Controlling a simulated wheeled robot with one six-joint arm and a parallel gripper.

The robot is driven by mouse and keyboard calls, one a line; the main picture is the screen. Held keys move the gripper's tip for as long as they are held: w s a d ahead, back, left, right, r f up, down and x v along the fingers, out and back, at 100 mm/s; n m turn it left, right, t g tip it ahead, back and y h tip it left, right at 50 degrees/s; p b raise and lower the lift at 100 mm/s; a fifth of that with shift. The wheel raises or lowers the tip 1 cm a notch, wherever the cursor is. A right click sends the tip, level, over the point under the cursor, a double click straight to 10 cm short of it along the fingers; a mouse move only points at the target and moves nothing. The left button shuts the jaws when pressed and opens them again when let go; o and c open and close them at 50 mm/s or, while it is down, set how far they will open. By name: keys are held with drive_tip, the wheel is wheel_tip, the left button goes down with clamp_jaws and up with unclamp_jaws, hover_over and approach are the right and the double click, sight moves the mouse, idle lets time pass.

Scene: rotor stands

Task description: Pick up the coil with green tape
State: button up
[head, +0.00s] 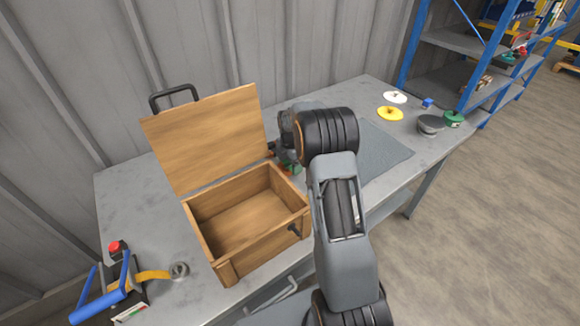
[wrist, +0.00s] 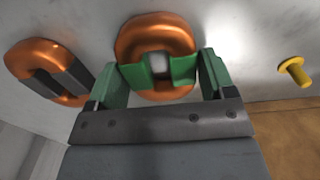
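The coil with green tape (wrist: 157,28) is a copper-orange ring with green tape across two sides, in the upper middle of the wrist view. My gripper (wrist: 160,75) has its two green-padded fingers apart, one on each side of this coil, close to the taped sides. I cannot tell whether the pads touch it. A second copper coil with dark grey tape (wrist: 48,72) lies to the left, outside the fingers. In the head view my arm hides most of the gripper; a bit of green and orange shows beside the wooden box.
An open wooden box (head: 225,267) with its lid raised stands left of my arm. A yellow peg-like part (wrist: 295,70) is right of the gripper. White (head: 395,97) and yellow (head: 390,114) discs lie at the table's far right. A blue-handled tool (head: 110,300) is at front left.

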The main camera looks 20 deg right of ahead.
drive_tip(key=c, duration=0.7)
drive_tip(key=shift+r, duration=0.1)
drive_tip(key=shift+c, duration=0.2)
